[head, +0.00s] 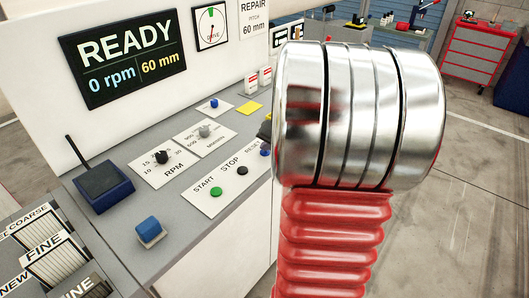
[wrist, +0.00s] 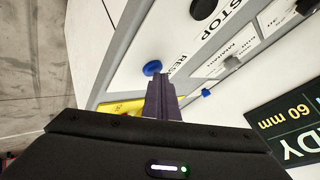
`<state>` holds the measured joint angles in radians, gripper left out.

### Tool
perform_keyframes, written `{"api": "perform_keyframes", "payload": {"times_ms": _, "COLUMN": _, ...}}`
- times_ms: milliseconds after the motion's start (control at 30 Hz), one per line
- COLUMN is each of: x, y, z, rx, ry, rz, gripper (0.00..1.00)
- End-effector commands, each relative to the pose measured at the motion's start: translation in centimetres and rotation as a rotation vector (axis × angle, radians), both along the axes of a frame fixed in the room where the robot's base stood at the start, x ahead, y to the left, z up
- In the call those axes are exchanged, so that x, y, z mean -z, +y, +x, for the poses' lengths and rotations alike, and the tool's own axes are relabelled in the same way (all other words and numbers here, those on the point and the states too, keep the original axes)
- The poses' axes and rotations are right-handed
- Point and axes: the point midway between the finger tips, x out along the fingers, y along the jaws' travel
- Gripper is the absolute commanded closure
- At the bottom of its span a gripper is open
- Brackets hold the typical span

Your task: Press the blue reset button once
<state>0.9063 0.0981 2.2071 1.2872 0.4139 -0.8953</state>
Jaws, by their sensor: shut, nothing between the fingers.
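The blue reset button (wrist: 152,68) shows in the wrist view on a white label plate, beside partly covered RESET lettering. In the head view the reset button (head: 265,152) is at the left edge of my arm, which stands in front of that area. My gripper (wrist: 161,76) has its dark fingers together with nothing between them. Its tips appear right beside the blue button in the wrist view, over the lettering. I cannot tell the height gap or whether they touch the button.
The black stop button (head: 242,170) and green start button (head: 215,191) share the plate. A yellow part (wrist: 120,107) lies beside my fingers. Another blue knob (wrist: 206,92) is close by. The display (head: 124,55) reads READY, 0 rpm, 60 mm.

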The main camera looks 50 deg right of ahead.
Motion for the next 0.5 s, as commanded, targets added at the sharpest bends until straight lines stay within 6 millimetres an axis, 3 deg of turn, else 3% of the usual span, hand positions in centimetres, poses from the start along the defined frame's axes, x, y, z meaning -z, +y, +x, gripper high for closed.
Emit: {"api": "perform_keyframes", "payload": {"times_ms": 500, "x": -1.23, "y": 0.01, "z": 0.00, "rx": 0.001, "ry": -0.001, "rz": -0.001, "gripper": 1.00}}
